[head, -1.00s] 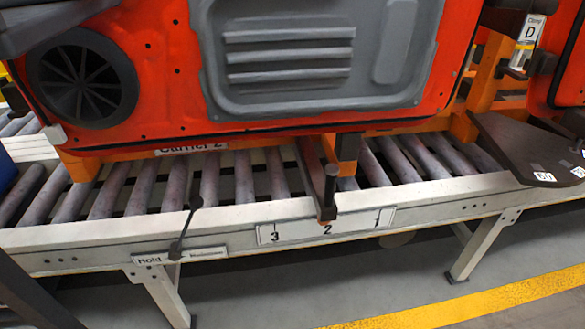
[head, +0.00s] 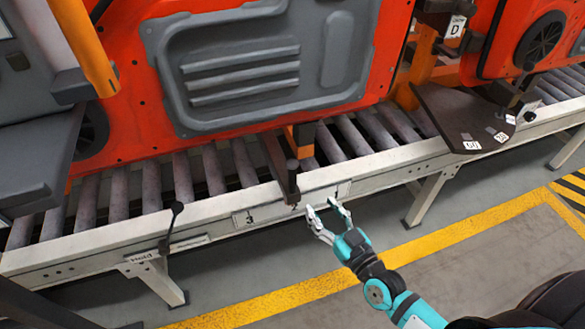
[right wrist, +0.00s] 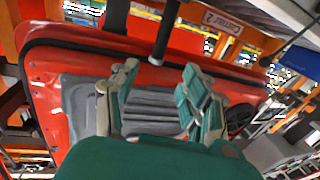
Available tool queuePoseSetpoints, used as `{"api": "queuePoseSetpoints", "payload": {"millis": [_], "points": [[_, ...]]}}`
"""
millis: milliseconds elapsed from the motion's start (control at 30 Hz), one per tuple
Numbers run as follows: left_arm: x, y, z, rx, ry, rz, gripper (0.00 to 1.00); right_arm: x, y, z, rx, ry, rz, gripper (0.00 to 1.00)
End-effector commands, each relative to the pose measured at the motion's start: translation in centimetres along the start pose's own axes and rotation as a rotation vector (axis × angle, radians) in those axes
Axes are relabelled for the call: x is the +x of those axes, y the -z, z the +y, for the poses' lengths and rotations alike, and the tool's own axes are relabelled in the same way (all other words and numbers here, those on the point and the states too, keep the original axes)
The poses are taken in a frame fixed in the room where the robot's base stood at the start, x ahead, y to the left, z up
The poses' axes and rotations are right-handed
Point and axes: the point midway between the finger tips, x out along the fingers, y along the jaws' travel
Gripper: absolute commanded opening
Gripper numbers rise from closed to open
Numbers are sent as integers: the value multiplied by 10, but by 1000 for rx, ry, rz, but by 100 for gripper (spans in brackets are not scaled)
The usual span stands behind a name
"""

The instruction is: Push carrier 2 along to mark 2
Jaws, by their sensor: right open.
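Carrier 2 holds a large red-orange door panel (head: 330,30) with a grey inset, standing on the roller conveyor. Its label (right wrist: 222,20) shows upside down in the right wrist view. A dark arm (head: 281,170) sticks out from the carrier over the front rail. The 2 is not readable now. My right gripper (head: 321,206) is open and empty, just right of the arm's tip, in front of the rail. Its fingers also show in the wrist view (right wrist: 158,82). My left gripper is out of view.
A Hold lever (head: 172,225) stands on the rail at left. A dark plate (head: 465,118) with small labels juts out at right, below clamp D (head: 455,27) and another door (head: 510,45). The floor in front is clear, with yellow lines (head: 270,303).

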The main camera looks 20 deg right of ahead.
Motion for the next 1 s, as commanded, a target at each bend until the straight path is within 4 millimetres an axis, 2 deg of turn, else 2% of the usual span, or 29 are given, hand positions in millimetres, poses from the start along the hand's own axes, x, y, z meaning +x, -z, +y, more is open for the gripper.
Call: {"api": "queuePoseSetpoints", "payload": {"millis": [33, 400, 600, 800, 1000], "points": [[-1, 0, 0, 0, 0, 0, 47, 12, 2, 0, 0, -1, 5, 47], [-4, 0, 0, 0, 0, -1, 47, 94, 1, -1, 0, 1, 2, 47], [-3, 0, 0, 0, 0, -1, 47, 127, 0, 0, 0, 1, 0, 47], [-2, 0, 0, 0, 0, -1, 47, 143, 0, -1, 1, 1, 0, 47], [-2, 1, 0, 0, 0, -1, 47, 145, -1, -1, 0, 1, -2, 47]]}}
